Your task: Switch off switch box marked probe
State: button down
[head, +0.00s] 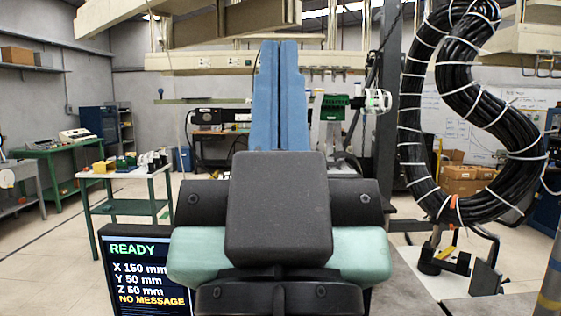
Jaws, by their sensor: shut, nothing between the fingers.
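My gripper (278,45) is seen from behind in the middle of the head view. Its two long blue fingers lie together with a thin dark seam between them, and nothing shows in them. A dark block of my own arm covers the lower middle. No box with a readable "probe" mark is in view. A small dark box (206,117) with a pale front stands left of the fingers, farther back; its marking is too small to read. A green unit (334,107) with a white ringed part on its right stands right of the fingers, apart from them.
A screen (147,272) at lower left reads READY, X 150, Y 50, Z 50 mm, NO MESSAGE. A small table (124,172) with yellow and dark items stands left. A thick black cable bundle (460,60) hangs right. Open floor (50,260) lies left.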

notch_tip(320, 180, up, 5)
jog(key=p, duration=0.3)
jog(key=shift+a, duration=0.2)
